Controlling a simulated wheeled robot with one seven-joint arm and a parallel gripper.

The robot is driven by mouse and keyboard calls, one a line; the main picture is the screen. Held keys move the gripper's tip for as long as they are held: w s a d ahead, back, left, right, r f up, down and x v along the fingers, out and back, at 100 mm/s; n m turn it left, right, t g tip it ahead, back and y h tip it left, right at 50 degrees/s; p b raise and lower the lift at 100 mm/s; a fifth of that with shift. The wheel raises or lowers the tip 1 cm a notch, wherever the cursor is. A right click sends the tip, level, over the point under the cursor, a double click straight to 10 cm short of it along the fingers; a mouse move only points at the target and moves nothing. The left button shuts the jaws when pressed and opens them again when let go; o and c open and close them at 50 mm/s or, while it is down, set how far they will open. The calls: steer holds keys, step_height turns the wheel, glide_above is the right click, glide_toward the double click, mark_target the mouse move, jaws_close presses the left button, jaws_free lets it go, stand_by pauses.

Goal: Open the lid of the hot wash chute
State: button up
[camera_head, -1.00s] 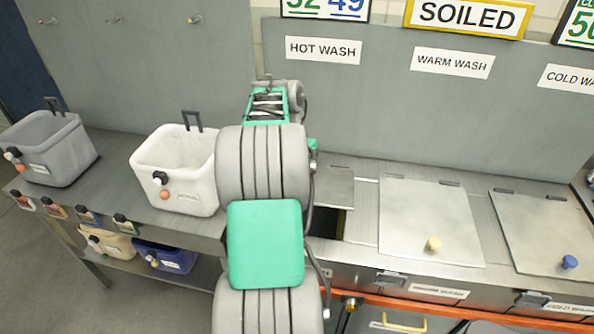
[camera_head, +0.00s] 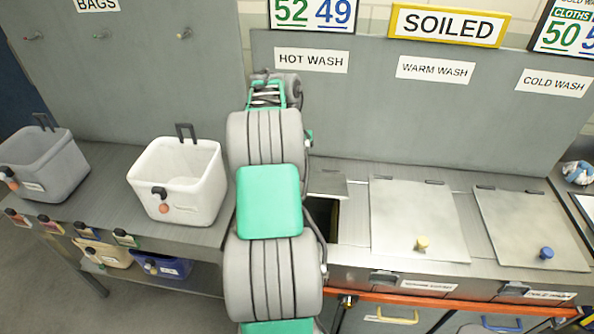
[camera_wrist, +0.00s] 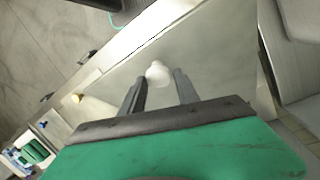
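The hot wash chute lid (camera_head: 328,184) is a grey metal panel below the HOT WASH sign (camera_head: 311,60). It is tilted up at its front, with a dark opening (camera_head: 320,215) showing in front of it. My arm hides its left part. In the wrist view the lid (camera_wrist: 215,55) fills the middle, and its white knob (camera_wrist: 158,72) sits between my fingertips. The fingers are hidden behind my arm in the head view.
To the right, the warm wash lid (camera_head: 415,215) with a yellow knob and the cold wash lid (camera_head: 525,225) with a blue knob lie flat. A white bin (camera_head: 178,180) and a grey bin (camera_head: 45,165) stand on the left counter. A tall panel rises behind the chutes.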

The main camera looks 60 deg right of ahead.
steer(key=o, duration=0.3)
steer(key=shift+r, duration=0.25)
steer(key=v, duration=0.2)
steer(key=shift+s+r, duration=0.15)
steer(key=shift+r, duration=0.2)
steer(key=s+a+r, duration=0.2)
steer(key=a+r, duration=0.1)
steer(key=a, duration=0.1)
steer(key=s+a+r, duration=0.3)
steer(key=a, duration=0.1)
steer(key=s+a+r, duration=0.3)
steer(key=r, duration=0.1)
steer(key=shift+a, duration=0.4)
